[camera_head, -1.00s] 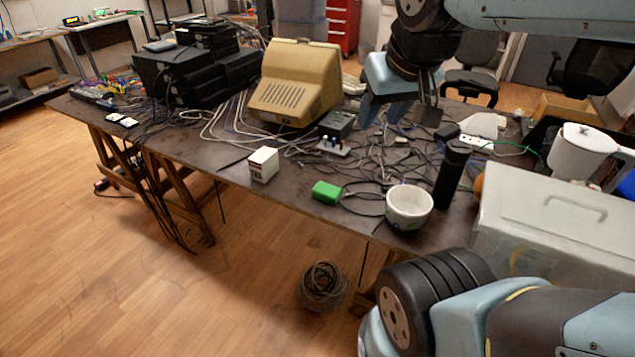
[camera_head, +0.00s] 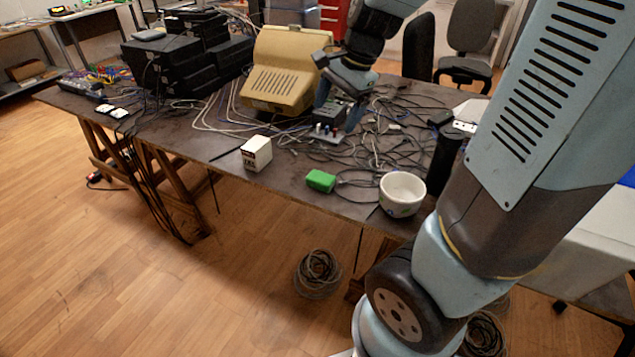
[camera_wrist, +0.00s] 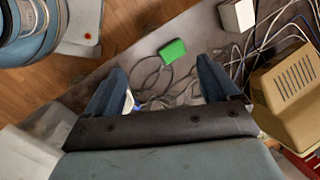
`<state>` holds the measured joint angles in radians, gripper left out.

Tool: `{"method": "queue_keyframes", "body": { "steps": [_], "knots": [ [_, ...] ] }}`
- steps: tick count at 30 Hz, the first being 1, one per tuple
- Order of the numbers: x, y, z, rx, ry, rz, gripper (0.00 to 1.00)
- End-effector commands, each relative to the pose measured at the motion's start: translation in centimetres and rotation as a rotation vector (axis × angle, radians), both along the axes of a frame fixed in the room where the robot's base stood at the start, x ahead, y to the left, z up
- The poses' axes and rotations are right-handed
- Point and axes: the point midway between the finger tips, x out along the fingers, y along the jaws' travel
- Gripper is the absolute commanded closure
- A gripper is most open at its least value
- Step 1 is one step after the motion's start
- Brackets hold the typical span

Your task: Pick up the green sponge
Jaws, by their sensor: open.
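The green sponge (camera_head: 320,180) lies on the dark table near its front edge, between a white box and a white bowl. It also shows in the wrist view (camera_wrist: 173,51), ahead of and between my two fingers. My gripper (camera_head: 338,117) is above the table behind the sponge, near the beige monitor, and part of it is hard to make out there. In the wrist view my gripper (camera_wrist: 167,88) has its fingers wide apart with nothing held. The sponge is apart from the fingers.
The white box (camera_head: 256,153) stands left of the sponge and the white bowl (camera_head: 402,193) right of it. Tangled cables (camera_head: 385,140) lie behind. A beige monitor (camera_head: 285,70) and black devices (camera_head: 185,70) stand farther back. A dark cylinder (camera_head: 443,155) is beside the bowl.

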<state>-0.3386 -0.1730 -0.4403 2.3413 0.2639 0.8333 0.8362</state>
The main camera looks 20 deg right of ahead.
Motion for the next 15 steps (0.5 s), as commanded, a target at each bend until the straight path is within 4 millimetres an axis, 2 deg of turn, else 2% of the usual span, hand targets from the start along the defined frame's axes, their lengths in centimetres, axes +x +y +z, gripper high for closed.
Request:
{"method": "queue_keyframes", "body": {
  "steps": [6, 15],
  "knots": [
    [4.0, 0.2, -4.7, 0.024, 0.159, -0.325, 0.12],
    [8.4, 0.0, -11.0, -0.024, 0.3, -0.794, 0.12]
  ]
}}
